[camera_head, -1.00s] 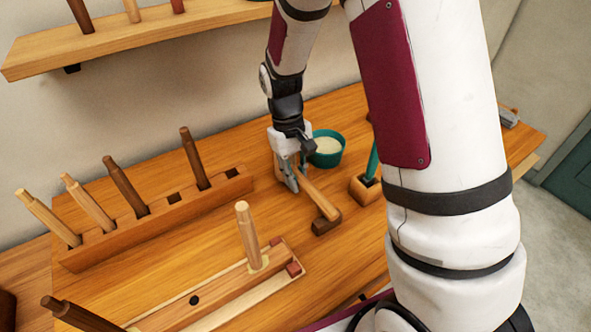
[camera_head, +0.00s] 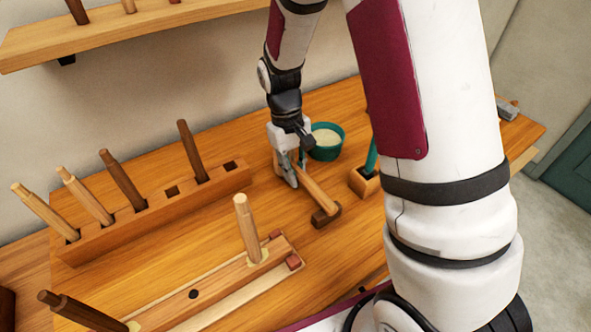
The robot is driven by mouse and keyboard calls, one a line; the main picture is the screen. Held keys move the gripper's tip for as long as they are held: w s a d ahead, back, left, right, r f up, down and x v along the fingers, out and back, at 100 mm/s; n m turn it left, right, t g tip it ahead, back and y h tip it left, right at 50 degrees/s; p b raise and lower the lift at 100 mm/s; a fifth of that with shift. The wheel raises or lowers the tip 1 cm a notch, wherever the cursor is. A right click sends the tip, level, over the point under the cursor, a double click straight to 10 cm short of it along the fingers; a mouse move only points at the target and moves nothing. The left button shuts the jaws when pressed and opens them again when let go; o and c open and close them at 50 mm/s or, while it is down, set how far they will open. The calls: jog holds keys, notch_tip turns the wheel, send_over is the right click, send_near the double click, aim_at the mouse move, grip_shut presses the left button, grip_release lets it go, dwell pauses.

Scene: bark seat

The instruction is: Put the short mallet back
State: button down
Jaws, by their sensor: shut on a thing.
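A mallet with a pale wooden handle and a dark brown head (camera_head: 326,216) lies on the workbench, right of the middle of the picture. My gripper (camera_head: 290,180) points down and is shut on its handle. The fingers hide part of the handle. It looks low, near the bench top, but I cannot tell whether the mallet touches the bench. A long wooden rack (camera_head: 150,222) stands to the left, with several handled tools upright or leaning in it. Two square holes in it are empty, one near its right end and one left of the rightmost tool.
A teal bowl (camera_head: 326,153) of pale stuff stands just behind my gripper. A small wooden block (camera_head: 364,184) with a green-handled tool is to the right. A long wooden fixture (camera_head: 225,280) with an upright peg (camera_head: 246,225) lies in front. A shelf (camera_head: 150,30) hangs above.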

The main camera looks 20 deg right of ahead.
jog(key=shift+f, duration=0.1)
jog(key=c, duration=1.4)
grip_release()
jog(key=v, duration=1.2)
jog(key=shift+s, duration=0.1)
jog(key=shift+s, duration=0.1)
